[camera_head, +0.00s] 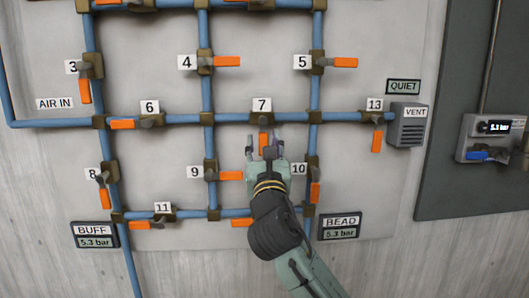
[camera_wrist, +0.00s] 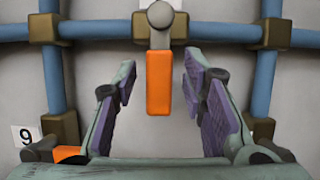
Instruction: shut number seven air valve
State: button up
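The number seven valve sits on a horizontal blue pipe below its "7" label (camera_head: 262,105). Its orange handle (camera_head: 263,143) hangs straight down, crosswise to that pipe. In the wrist view the handle (camera_wrist: 159,82) shows upright in the middle, below its grey pivot (camera_wrist: 160,14). My gripper (camera_head: 264,152) is just below the valve. In the wrist view my gripper (camera_wrist: 158,88) is open, with one purple-padded finger on each side of the handle. Gaps show on both sides, so neither finger appears to touch it. How far the fingertips are from the panel is hard to tell.
Valve 9's orange handle (camera_head: 231,175) lies to the left and valve 10's handle (camera_head: 315,193) to the right of my gripper. Valve 13 (camera_head: 376,141) hangs down near the vent (camera_head: 408,125). The BUFF (camera_head: 95,236) and BEAD (camera_head: 340,226) displays both read 5.3 bar.

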jog(key=v, duration=1.1)
jog(key=shift+s+f, duration=0.2)
jog(key=shift+s, duration=0.15)
